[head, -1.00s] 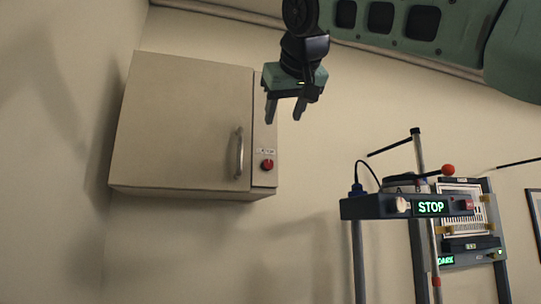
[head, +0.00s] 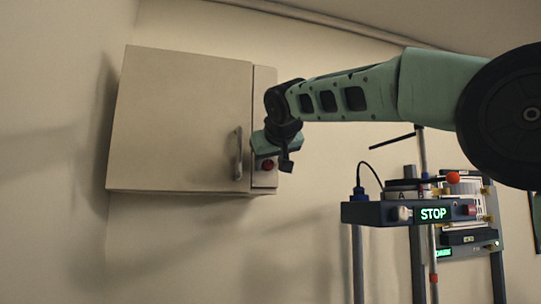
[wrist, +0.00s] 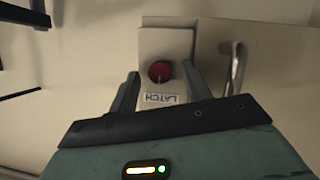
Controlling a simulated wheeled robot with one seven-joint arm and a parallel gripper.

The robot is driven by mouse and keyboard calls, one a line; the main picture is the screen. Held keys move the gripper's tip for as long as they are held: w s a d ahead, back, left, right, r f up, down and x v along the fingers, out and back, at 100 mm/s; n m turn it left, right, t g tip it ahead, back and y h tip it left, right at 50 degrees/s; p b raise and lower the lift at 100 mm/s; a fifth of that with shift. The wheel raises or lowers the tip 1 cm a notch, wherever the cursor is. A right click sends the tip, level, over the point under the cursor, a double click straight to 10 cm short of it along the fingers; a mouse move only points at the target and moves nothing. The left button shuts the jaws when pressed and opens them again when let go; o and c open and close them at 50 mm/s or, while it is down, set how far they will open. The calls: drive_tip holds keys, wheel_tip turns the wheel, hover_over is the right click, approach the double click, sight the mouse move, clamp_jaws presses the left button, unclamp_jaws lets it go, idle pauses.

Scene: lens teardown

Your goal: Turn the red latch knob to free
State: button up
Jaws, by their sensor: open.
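The red latch knob (head: 267,165) sits on a narrow panel at the right side of a beige wall cabinet (head: 178,120). In the wrist view the red knob (wrist: 160,71) lies ahead of my gripper, between the lines of its two fingers, above an upside-down label reading LATCH (wrist: 162,98). My gripper (wrist: 160,84) is open, with one finger on each side of the label and nothing held. In the head view my gripper (head: 279,161) is at the knob's panel and partly hides it. I cannot tell whether the fingers touch the panel.
The cabinet's metal handle (head: 238,153) stands out just left of the panel; it also shows in the wrist view (wrist: 236,66). A bench device with a lit STOP sign (head: 432,214) stands at the lower right. Below the cabinet is bare wall.

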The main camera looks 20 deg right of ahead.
drive_tip(key=shift+w, duration=0.15)
drive_tip(key=shift+c, duration=0.3)
drive_tip(key=c, duration=0.9)
drive_tip(key=shift+c, duration=0.2)
